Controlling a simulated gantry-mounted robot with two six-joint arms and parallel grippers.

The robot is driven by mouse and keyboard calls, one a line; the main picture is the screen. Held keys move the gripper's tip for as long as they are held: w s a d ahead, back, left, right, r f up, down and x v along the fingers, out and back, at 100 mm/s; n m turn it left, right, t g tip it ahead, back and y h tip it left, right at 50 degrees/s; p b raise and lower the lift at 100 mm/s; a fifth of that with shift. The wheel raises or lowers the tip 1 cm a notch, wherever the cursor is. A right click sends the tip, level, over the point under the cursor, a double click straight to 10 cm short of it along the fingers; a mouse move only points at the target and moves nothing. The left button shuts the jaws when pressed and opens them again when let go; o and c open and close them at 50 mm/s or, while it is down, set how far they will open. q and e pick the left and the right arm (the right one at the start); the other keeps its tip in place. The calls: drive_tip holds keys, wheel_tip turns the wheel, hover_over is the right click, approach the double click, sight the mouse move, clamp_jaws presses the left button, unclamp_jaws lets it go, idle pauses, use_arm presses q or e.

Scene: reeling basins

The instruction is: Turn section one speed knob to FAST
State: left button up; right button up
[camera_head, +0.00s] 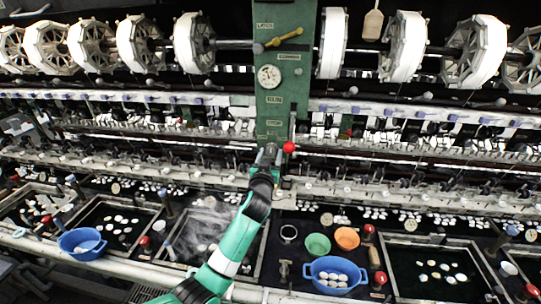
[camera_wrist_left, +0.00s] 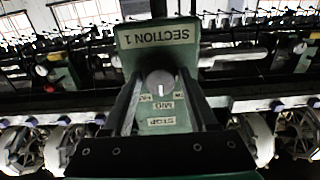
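The grey round speed knob (camera_wrist_left: 160,83) sits on a green panel under an upside-down "SECTION 1" sign (camera_wrist_left: 158,34) in the left wrist view. A short white mark on the knob points down the picture, towards the middle label. Small labels (camera_wrist_left: 160,106) around it are too small to read surely, apart from MID and STOP. My left gripper (camera_wrist_left: 160,88) has its two dark fingers apart, one on each side of the knob, with a narrow gap showing. In the head view my left gripper (camera_head: 268,155) is at the green post (camera_head: 283,100) and hides the knob. My right gripper is not in view.
A red ball handle (camera_head: 289,147) stands just right of my gripper. The post carries a gauge (camera_head: 269,76) and a yellow lever (camera_head: 284,37). Blue basins (camera_head: 336,275) and (camera_head: 82,243) stand along the front with cocoons. White reels (camera_head: 194,43) line the top.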

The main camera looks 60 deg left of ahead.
use_arm(q)
drive_tip(key=c, duration=0.6)
drive_tip(key=shift+m, duration=0.4)
drive_tip(key=m+p, duration=0.1)
drive_tip(key=m, duration=0.2)
drive_tip(key=m+p, duration=0.1)
drive_tip(key=m, duration=0.4)
idle(0.4)
drive_tip(key=o, duration=1.2)
